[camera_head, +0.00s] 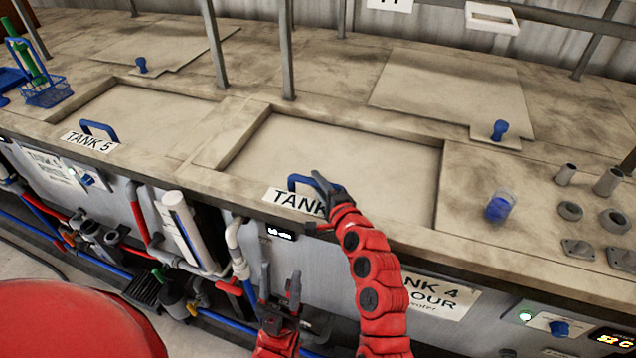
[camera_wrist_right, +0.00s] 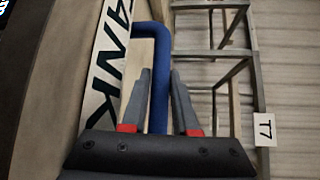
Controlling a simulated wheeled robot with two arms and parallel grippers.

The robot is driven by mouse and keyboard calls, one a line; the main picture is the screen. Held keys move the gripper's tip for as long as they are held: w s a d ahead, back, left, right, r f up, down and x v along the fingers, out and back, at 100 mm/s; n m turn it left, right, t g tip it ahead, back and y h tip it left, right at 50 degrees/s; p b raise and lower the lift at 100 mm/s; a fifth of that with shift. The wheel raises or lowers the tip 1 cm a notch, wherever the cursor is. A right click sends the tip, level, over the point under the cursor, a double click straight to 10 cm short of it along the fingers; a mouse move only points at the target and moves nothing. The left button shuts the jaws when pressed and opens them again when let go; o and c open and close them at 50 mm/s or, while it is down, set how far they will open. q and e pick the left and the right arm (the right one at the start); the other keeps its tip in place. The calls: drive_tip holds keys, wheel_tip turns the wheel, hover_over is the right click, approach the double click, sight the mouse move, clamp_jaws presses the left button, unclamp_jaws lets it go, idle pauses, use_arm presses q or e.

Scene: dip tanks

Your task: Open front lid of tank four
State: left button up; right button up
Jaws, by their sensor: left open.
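The front lid of tank four (camera_head: 340,160) is a flat, stained beige panel lying shut in its frame. Its blue loop handle (camera_head: 298,180) stands at the front edge, by a white label (camera_head: 290,200) partly hidden by my right arm. My right gripper (camera_head: 322,182) is at the handle. In the right wrist view the blue handle bar (camera_wrist_right: 158,80) runs between the two fingers of my right gripper (camera_wrist_right: 161,72), which look apart, with the bar between them. My left gripper (camera_head: 280,282) is open and empty, low in front of the tank's front panel.
Tank five's lid (camera_head: 150,115) with its blue handle (camera_head: 98,130) lies to the left. A rear lid (camera_head: 450,90) with a blue knob (camera_head: 499,130) is behind. A blue cup (camera_head: 499,207) and metal parts stand at right. Posts rise behind; pipes run below.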

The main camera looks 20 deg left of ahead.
clamp_jaws()
idle(1.2)
